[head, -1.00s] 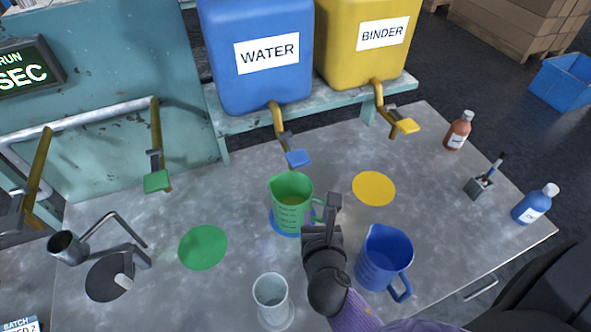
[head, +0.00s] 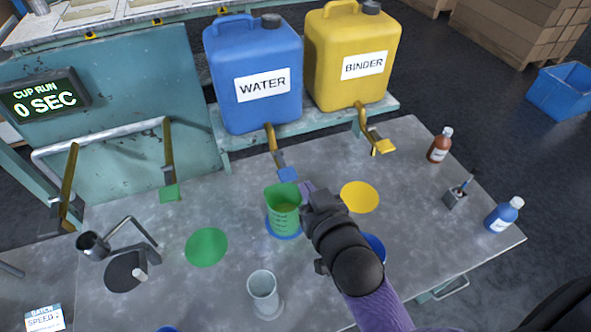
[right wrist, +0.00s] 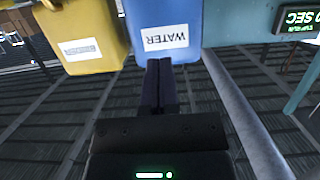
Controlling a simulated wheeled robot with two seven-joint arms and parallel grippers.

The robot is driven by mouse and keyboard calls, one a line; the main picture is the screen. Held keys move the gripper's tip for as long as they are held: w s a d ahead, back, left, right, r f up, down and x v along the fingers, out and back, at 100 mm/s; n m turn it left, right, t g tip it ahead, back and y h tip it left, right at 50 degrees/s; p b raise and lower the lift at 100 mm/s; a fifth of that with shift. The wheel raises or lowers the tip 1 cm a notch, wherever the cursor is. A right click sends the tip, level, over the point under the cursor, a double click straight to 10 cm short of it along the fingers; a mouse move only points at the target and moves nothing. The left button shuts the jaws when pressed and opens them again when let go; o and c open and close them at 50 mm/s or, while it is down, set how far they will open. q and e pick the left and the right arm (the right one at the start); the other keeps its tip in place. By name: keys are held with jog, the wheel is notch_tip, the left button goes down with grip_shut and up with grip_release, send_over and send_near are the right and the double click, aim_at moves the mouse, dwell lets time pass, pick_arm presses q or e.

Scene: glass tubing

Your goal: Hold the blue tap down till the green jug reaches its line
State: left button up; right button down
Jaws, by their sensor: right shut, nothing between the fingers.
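The blue tap (head: 288,174) hangs on a brass pipe under the blue WATER container (head: 255,80). The green jug (head: 282,205) stands upright below it on a blue disc (head: 284,233). Measuring marks show on its side; the liquid level is too small to read surely. My right gripper (head: 306,190) is shut and empty, just right of the tap and by the jug's upper right side. Contact with the tap cannot be told. In the right wrist view its closed fingers (right wrist: 158,86) point toward the WATER container (right wrist: 163,30). My left gripper is out of view.
The blue jug (head: 376,245) is mostly hidden behind my right arm. A yellow tap (head: 381,146) and yellow disc (head: 360,197) are to the right. A clear cylinder (head: 262,290) stands in front. A green disc (head: 206,247) lies bare at left. A display (head: 42,97) reads 0 SEC.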

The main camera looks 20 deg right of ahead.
jog(key=b, duration=0.2)
send_over(289, 179)
notch_tip(289, 179, down, 3)
jog(key=shift+r, duration=0.15)
notch_tip(289, 179, down, 4)
jog(key=shift+s+r, duration=0.1)
jog(key=shift+s, duration=0.05)
jog(key=shift+b, duration=0.3)
